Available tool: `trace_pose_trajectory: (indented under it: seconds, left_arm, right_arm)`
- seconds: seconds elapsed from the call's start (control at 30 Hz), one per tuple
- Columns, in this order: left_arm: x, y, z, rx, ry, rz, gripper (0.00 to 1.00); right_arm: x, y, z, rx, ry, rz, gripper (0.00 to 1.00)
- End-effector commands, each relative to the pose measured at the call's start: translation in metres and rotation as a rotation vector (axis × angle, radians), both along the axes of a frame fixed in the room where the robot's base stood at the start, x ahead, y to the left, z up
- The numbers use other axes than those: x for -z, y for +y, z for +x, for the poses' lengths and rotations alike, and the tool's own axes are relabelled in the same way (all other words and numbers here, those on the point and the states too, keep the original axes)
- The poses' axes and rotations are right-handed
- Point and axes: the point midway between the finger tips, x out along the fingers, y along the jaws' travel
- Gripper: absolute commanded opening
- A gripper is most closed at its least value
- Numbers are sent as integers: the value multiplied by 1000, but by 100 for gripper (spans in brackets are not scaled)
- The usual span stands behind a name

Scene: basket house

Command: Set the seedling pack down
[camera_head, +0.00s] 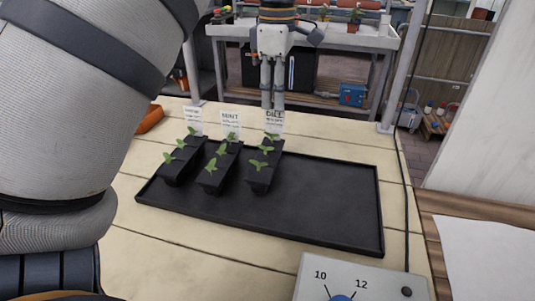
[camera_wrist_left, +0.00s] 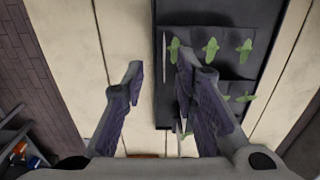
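Three black seedling packs stand side by side on the left part of a black tray (camera_head: 320,205) in the head view. Each has small green seedlings and a white label at its far end. The right one (camera_head: 262,172) reads DILL, the middle one (camera_head: 217,170) MINT; the left label (camera_head: 192,121) is too small to read. My left gripper (camera_head: 272,106) points down at the far end of the dill pack. The right finger overlaps the packs' label ends. My right gripper is out of view.
The tray's right half is empty. A grey box with a blue dial (camera_head: 352,285) sits at the near edge, and a black cable runs down the right side. An orange object (camera_head: 150,118) lies left of the packs. A shelf rack stands behind the table.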

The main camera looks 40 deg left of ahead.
Motion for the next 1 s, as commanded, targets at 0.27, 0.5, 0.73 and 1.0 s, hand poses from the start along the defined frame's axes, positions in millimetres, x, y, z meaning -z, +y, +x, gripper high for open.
trace_pose_trajectory:
  seconds: [0.27, 0.5, 0.73, 1.0]
  left_arm:
    - [42, -2, -4, -1, 2, -1, 27]
    - [79, -3, -5, -2, -2, 0, 27]
    - [80, -3, -5, -1, -3, 1, 22]
    - [80, -3, -5, -1, -3, 1, 0]
  right_arm:
    - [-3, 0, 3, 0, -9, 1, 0]
    - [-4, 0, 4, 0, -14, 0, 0]
    - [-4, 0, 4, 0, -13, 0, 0]
    - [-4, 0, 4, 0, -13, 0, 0]
